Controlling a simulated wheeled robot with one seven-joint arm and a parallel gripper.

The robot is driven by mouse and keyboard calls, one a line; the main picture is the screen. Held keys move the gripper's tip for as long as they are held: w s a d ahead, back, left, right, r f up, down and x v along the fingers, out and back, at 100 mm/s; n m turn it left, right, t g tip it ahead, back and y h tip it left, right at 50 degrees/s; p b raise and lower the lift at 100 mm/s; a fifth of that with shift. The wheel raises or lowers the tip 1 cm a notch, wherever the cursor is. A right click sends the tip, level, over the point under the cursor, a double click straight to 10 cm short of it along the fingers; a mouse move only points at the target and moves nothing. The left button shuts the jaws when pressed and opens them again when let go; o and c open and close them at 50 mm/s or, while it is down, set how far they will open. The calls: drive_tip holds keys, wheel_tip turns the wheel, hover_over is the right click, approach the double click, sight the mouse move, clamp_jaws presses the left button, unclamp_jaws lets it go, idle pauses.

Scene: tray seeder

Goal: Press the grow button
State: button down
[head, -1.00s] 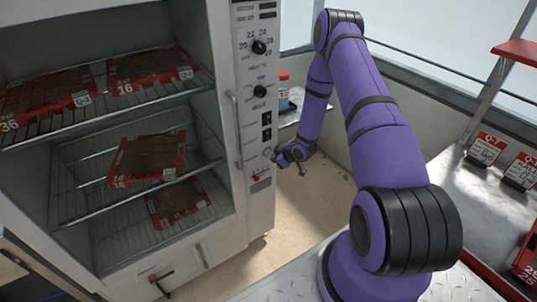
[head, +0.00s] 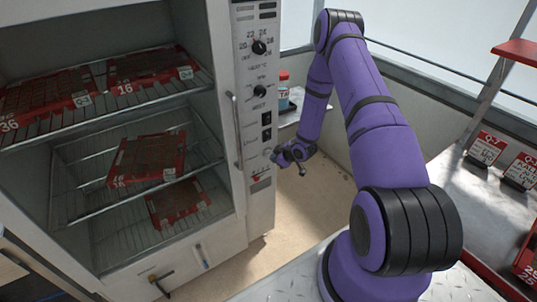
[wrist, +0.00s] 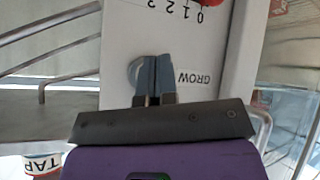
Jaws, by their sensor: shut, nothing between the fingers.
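The grow button (wrist: 133,70) is a round grey button on the white control panel. In the wrist view it lies beside the printed GROW label (wrist: 195,78) and is mostly hidden behind my fingertips. In the head view the button (head: 267,152) shows low on the panel, under the switches. My gripper (wrist: 154,72) is shut and empty, its fingertips in front of the button. I cannot tell whether they touch it. In the head view my gripper (head: 277,156) is close to the panel, just right of the button.
The cabinet's open shelves hold red seed trays (head: 148,158) left of the panel. A vertical handle (head: 235,130) stands beside the switches (head: 266,126). Two dials (head: 259,47) sit higher up. A bottle with a red cap (head: 283,90) stands behind the panel. Floor is clear below my gripper.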

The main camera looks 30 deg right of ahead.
drive_tip(key=shift+w, duration=0.15)
idle(0.4)
drive_tip(key=shift+w, duration=0.25)
drive_tip(key=shift+w, duration=0.5)
idle(0.9)
drive_tip(key=shift+s, duration=0.9)
drive_tip(key=shift+s, duration=0.1)
drive_tip(key=shift+s+d, duration=0.1)
drive_tip(key=shift+s, duration=2.3)
